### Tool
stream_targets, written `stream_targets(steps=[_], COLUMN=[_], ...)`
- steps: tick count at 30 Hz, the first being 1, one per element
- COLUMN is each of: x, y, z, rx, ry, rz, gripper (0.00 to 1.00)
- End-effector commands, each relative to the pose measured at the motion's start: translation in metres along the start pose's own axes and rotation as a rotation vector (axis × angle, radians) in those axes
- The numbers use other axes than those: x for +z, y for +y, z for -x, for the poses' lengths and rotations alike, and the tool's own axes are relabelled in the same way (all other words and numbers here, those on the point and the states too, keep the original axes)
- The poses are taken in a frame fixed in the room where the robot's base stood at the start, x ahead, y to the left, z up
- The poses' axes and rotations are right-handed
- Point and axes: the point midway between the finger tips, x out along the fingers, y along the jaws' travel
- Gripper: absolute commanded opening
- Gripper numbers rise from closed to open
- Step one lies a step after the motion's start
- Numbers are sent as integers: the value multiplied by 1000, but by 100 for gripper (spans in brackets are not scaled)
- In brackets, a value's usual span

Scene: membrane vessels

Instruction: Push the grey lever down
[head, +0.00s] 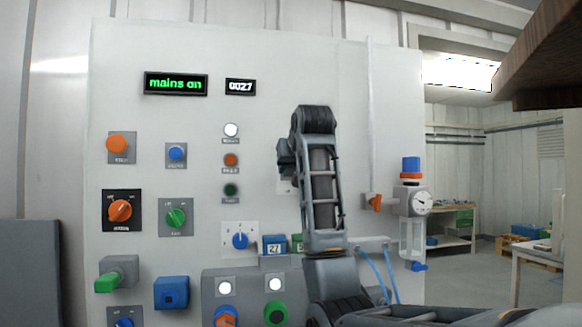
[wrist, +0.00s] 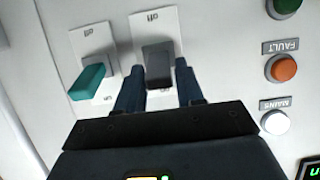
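The grey lever (wrist: 158,60) is a dark grey block on a white plate in the wrist view, which shows the panel upside down. My gripper (wrist: 159,82) has its two dark fingers apart, one on each side of the lever. The gaps beside the lever look narrow, and I cannot tell whether either finger touches it. A teal lever (wrist: 88,82) on its own white plate sits just left of the fingers. In the head view my arm hides the grey lever and the gripper; only a plate edge (head: 284,187) shows beside the arm.
The panel (head: 270,60) carries a "mains on" display (head: 176,84) and several knobs. In the wrist view an orange fault lamp (wrist: 284,68) and a white mains lamp (wrist: 275,122) lie right of the fingers.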

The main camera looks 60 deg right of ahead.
Motion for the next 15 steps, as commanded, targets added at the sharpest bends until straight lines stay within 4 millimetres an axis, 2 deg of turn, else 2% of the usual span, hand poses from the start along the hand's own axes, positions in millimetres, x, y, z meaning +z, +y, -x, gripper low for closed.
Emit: stream_targets(steps=[1,10,15], x=[0,0,1], y=[0,0,0], z=[0,0,0], rx=[0,0,0], ry=[0,0,6], rz=[0,0,0], gripper=[32,3,2])
